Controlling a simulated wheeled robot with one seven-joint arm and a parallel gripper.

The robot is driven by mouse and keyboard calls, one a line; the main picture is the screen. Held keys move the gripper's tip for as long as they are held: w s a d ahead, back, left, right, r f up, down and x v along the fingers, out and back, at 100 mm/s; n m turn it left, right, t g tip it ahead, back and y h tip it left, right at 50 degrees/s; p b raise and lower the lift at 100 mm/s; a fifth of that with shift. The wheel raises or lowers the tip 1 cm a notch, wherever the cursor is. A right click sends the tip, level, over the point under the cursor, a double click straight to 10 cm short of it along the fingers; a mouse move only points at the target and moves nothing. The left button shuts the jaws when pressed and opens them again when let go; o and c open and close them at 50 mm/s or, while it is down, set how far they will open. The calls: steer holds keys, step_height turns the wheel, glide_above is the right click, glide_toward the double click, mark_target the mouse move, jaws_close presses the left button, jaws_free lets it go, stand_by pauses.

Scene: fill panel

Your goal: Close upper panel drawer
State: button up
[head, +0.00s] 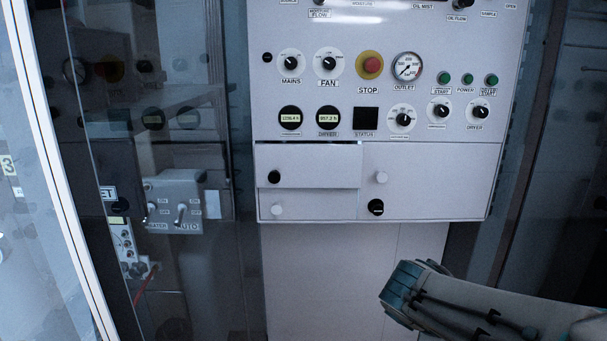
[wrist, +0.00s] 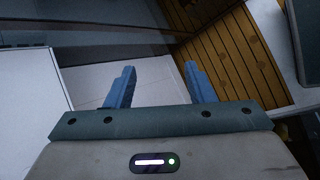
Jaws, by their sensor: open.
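The upper panel drawer (head: 315,166) is at the left of the drawer section under the control panel, with a black knob (head: 274,177). Its front appears to stand out a little from the panel, with a bright top edge. How far it is out is hard to tell. My arm reaches in from the lower right of the head view, below and right of the drawer; the fingers do not show there. In the wrist view my gripper (wrist: 159,68) has two blue fingers spread apart with nothing between them. The drawer is not clearly identifiable in that view.
The control panel (head: 385,88) with dials and a red stop button (head: 371,65) is above. A glass pane stands at left.

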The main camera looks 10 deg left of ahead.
steer(key=w+a+r+n+t, duration=0.3)
steer(key=w+a+r+n, duration=0.1)
steer(key=w+n, duration=0.2)
steer(key=n+t+y+p, duration=0.4)
steer(key=n+t+y, duration=0.55)
steer(key=n, duration=1.35)
glide_toward(274, 177)
steer(key=shift+m+g+y, duration=0.3)
steer(key=shift+g+y, duration=0.35)
steer(key=shift+y, duration=0.3)
steer(key=p+x, duration=0.1)
steer(key=x, duration=0.5)
steer(key=d+p+x, duration=0.1)
steer(key=x, duration=0.2)
steer(key=shift+w+d+r+p, duration=0.1)
steer(key=shift+w+r+p, duration=0.05)
steer(key=shift+r+p, duration=0.2)
jaws_close()
steer(key=shift+w, duration=0.1)
